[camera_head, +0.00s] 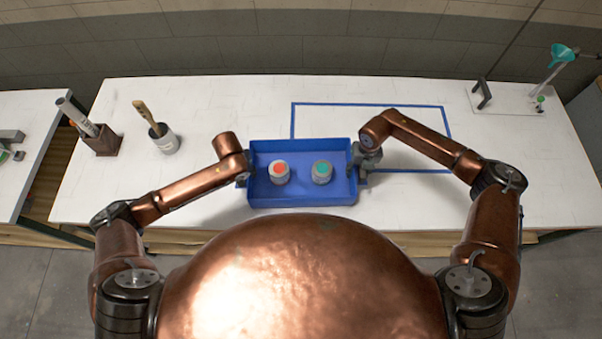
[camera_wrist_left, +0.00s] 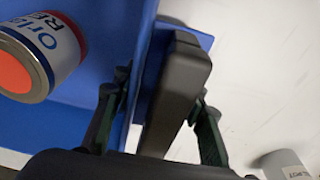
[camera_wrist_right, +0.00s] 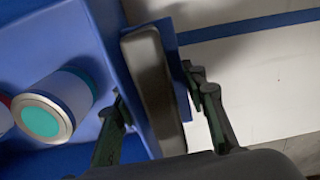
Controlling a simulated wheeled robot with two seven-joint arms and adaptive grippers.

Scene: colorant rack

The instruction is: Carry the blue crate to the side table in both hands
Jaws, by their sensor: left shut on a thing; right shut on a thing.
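My left gripper (camera_head: 243,179) is shut on the crate's left side. My right gripper (camera_head: 364,163) is shut on its right side. The wrist views show blue crate wall (camera_wrist_left: 103,50) at the left fingers and at the right fingers (camera_wrist_right: 106,35). I cannot tell whether the crate's bottom touches the bench.
A side table (camera_head: 38,128) stands at the far left, with a gap between it and the bench (camera_head: 230,95). A brown holder (camera_head: 103,141) and a brush pot (camera_head: 165,140) stand on the bench's left. A stand with a teal funnel (camera_head: 562,53) is at back right.

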